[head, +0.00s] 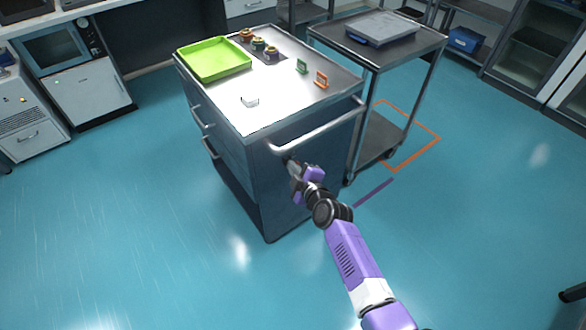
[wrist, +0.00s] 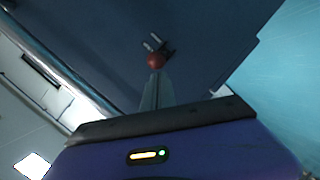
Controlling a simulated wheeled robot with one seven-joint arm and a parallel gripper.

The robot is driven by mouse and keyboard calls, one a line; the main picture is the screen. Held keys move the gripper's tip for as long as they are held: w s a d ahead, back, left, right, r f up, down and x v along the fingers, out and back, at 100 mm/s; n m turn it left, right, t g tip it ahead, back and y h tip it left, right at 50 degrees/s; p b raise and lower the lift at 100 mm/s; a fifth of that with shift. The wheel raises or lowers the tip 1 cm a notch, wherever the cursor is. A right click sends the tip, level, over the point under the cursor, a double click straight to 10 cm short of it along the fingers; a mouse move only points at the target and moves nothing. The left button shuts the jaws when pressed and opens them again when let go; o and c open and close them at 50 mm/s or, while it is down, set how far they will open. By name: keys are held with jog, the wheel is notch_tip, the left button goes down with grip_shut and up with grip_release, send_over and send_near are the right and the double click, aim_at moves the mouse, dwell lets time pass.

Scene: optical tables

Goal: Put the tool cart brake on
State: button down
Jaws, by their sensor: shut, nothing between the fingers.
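The tool cart (head: 308,185) is a dark blue-grey cabinet with a light top and a push handle (head: 325,128) at its near end. My gripper (head: 289,163) is in front of that end panel, below the handle. In the wrist view my gripper (wrist: 156,80) is shut and empty, pointing at a round red knob (wrist: 155,60). The knob, which looks like the brake lever's end, is right at the fingertips; I cannot tell whether they touch. A small metal bracket (wrist: 154,43) shows just beyond it. In the head view my gripper and arm hide the knob.
A green tray (head: 214,60) and several small parts stand on the cart top. A grey trolley (head: 378,55) with a flat case stands close behind at right, near an orange floor outline (head: 428,151). The floor at left and front is clear.

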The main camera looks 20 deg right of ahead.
jog(key=shift+f+b, duration=0.25)
jog(key=shift+b, duration=0.5)
jog(key=shift+s+d+b, duration=0.1)
jog(key=shift+s+b, duration=0.05)
jog(key=shift+b, duration=0.9)
jog(key=shift+t, duration=0.3)
